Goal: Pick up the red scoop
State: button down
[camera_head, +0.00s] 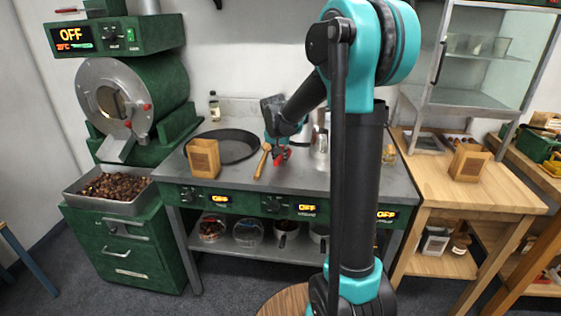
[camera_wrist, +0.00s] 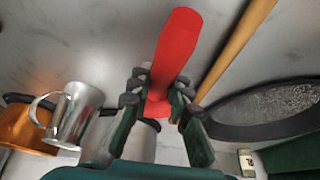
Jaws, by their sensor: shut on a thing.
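The red scoop shows as a small red patch (camera_head: 281,155) on the steel counter in the head view. In the wrist view its red body (camera_wrist: 177,45) stretches away from between my fingers. My gripper (camera_wrist: 158,100) is shut on it, with a dark finger on each side. In the head view my gripper (camera_head: 277,150) is low over the counter and hides part of the scoop. I cannot tell whether the scoop touches the counter.
A wooden-handled tool (camera_head: 262,161) lies close to the left of the scoop. A dark pan (camera_head: 232,147) and a wooden holder (camera_head: 203,158) are farther left. A metal jug (camera_wrist: 77,115) stands nearby; a roaster tray (camera_head: 97,201) holds chestnuts.

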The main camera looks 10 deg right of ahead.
aim_at(280, 155)
notch_tip(280, 155, up, 18)
dwell(0.3)
dwell(0.5)
